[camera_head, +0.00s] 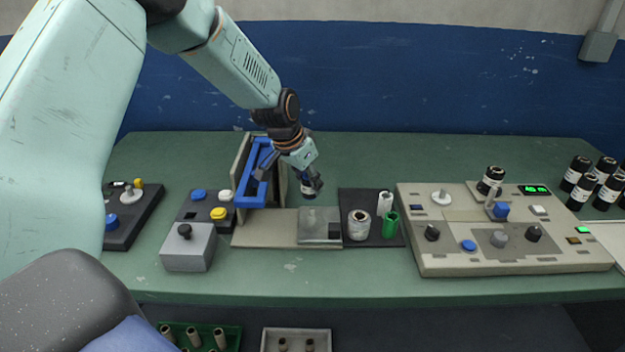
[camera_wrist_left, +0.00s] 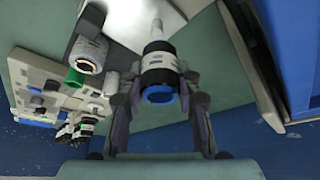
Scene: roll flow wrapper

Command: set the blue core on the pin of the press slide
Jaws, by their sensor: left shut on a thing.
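My left gripper (camera_head: 308,186) is shut on the blue core (camera_wrist_left: 160,78), which shows as a black and white banded cylinder with a blue ring at its near end in the left wrist view. In the head view the fingers partly cover the core (camera_head: 307,188). The gripper hangs above the grey plate of the press slide (camera_head: 318,218), right of the blue press frame (camera_head: 250,190). A pale pin (camera_wrist_left: 156,30) shows just beyond the core's far end in the wrist view. I cannot tell whether core and pin touch. My right gripper is not in view.
A dark mat (camera_head: 375,238) right of the slide holds a silver-banded roll (camera_head: 358,226), a white tube (camera_head: 385,203) and a green tube (camera_head: 390,224). A beige control panel (camera_head: 460,262) stands further right. Button boxes (camera_head: 188,256) stand left of the press. The front table strip is clear.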

